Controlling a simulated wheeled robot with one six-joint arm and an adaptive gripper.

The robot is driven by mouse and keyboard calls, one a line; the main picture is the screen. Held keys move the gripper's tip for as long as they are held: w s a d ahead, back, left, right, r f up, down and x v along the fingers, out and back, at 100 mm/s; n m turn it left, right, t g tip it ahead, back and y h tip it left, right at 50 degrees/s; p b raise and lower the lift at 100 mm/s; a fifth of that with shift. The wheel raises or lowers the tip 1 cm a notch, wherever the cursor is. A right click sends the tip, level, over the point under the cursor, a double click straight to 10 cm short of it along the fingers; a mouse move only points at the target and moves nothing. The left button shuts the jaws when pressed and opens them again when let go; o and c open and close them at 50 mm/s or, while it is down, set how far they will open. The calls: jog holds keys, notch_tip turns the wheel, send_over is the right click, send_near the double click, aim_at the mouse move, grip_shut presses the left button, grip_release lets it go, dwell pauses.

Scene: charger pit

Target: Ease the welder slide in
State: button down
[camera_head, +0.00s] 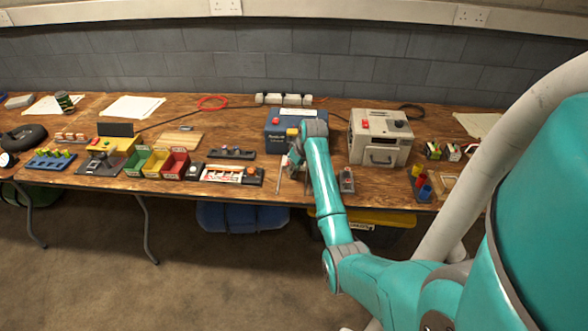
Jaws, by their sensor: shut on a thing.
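A blue boxy machine (282,137), likely the welder, stands on the workbench near the middle. It has a white label and a red button on top and a yellow part (292,132) at its front. My gripper (292,160) is at the machine's front right, low over the bench, and partly hidden by my own teal arm. It is shut on a small part at the front of the machine, which appears to be the slide. The slide's outline is too small and covered to make out, so how far in it sits cannot be told.
A beige machine (377,136) stands close on the right. A small grey device (347,180) lies near the front edge, right of my arm. A tray with tools (228,174) and green and red bins (173,166) are on the left. A white power strip (284,99) lies behind.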

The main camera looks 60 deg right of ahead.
jog(key=shift+d, duration=0.15)
jog(key=c, duration=1)
grip_release()
jog(key=shift+w+d, duration=0.1)
jog(key=shift+r, duration=0.1)
jog(key=shift+v, duration=5.95)
jog(key=shift+s, duration=0.2)
